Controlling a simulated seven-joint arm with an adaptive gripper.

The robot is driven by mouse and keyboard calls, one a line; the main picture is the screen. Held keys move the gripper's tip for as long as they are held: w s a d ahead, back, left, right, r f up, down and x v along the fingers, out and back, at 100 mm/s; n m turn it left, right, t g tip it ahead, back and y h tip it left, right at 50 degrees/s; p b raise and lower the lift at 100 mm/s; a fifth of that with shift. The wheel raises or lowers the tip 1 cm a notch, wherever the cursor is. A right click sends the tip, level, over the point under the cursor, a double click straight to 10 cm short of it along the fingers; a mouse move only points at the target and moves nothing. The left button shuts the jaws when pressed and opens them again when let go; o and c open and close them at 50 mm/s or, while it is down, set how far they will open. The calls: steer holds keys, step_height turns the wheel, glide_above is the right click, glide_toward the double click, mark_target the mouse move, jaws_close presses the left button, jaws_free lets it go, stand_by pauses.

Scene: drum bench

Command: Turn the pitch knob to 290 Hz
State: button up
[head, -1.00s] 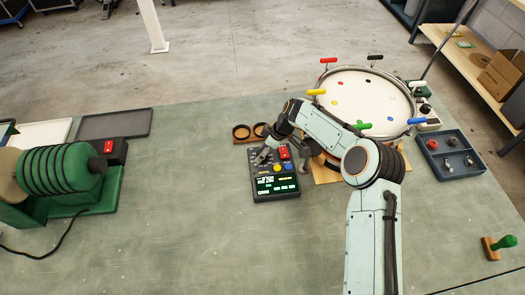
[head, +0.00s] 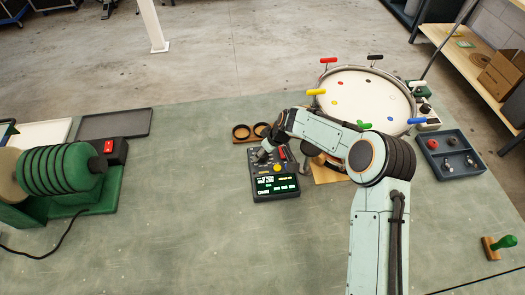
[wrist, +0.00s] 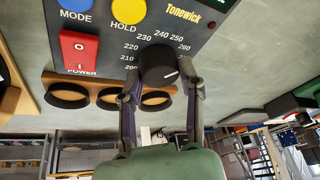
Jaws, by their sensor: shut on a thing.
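The pitch knob (wrist: 158,64) is a black round knob on the dark Tonewick box (head: 275,198). My gripper (wrist: 162,84) is shut on the knob, one finger at each side in the wrist view. The knob's white mark points to the lower right, past the 260 label. The labels beyond 260 are hidden behind the right finger. In the head view my gripper (head: 263,155) is over the upper left of the box. The box's lit screen (head: 277,184) shows text too small to read.
In the wrist view, a red power switch (wrist: 79,53), yellow HOLD button (wrist: 128,10) and blue MODE button (wrist: 76,4) are near the knob. A drum (head: 345,88) with coloured handles stands behind my arm. A green motor-like machine (head: 62,168) is at left. The front bench is clear.

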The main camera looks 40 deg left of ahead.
steer(key=m+t, duration=0.1)
steer(key=m, duration=0.3)
steer(key=shift+m+t, duration=0.3)
steer(key=shift+t, duration=0.1)
steer(key=m+t+h, duration=0.1)
steer(key=m, duration=0.3)
steer(key=shift+s+m, duration=0.1)
steer(key=shift+m, duration=0.2)
steer(key=m+h, duration=0.1)
steer(key=m, duration=0.1)
steer(key=m+t, duration=0.1)
steer(key=m, duration=0.1)
steer(key=shift+a+m+h, duration=0.1)
steer(key=shift+m+h, duration=0.2)
steer(key=shift+h, duration=0.1)
steer(key=shift+m+t+h, duration=0.4)
steer(key=shift+m+h, duration=0.5)
steer(key=shift+m, duration=1.2)
steer(key=o, duration=1.2)
steer(key=shift+c, duration=0.2)
